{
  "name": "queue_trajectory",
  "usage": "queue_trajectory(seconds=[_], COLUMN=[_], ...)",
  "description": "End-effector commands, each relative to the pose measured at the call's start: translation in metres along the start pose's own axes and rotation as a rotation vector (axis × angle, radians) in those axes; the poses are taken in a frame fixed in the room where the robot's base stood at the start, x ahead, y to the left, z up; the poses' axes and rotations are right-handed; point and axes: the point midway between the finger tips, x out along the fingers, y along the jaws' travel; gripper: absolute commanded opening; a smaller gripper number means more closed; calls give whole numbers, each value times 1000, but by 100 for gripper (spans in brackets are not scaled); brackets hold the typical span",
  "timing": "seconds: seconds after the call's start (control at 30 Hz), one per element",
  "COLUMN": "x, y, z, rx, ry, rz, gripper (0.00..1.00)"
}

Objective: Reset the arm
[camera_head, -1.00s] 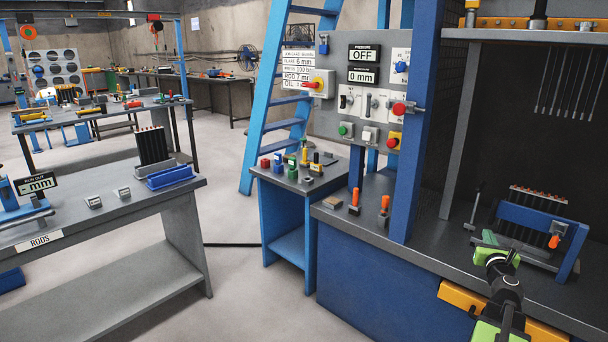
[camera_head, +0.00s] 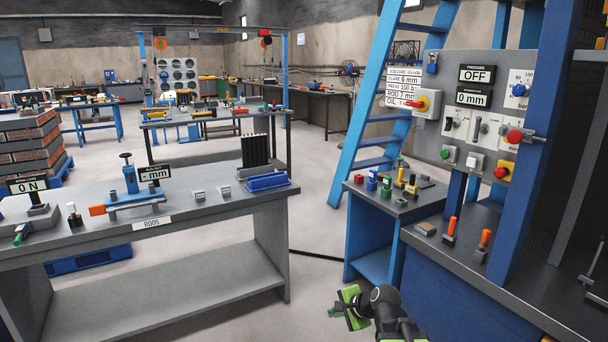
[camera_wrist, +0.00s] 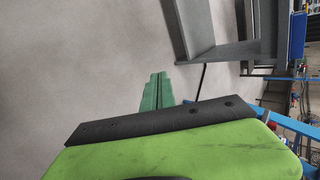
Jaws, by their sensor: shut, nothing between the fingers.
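My gripper (camera_head: 341,311) is at the bottom of the head view, green and black, over the open floor between the grey rods bench and the blue machine. It is shut and empty. In the wrist view its green fingers (camera_wrist: 156,92) lie together, pointing at bare floor. My arm shows only in part, at the bottom edge of the head view.
The rods bench (camera_head: 200,214) stands at left, with a blue tray (camera_head: 267,182) on it. A small blue table (camera_head: 373,247) with coloured parts and the control panel (camera_head: 470,110) stand at right. A blue ladder (camera_head: 385,110) is behind. Floor between is clear.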

Motion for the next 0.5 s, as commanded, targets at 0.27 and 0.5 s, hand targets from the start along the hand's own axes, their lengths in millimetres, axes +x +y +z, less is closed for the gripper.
queue_trajectory(seconds=[0.27, 0.5], x=[-40, -94], y=[136, 132], z=[-2, 3], rx=[-807, -1064], ry=[-130, -302], rz=[633, 758], gripper=[0, 0])
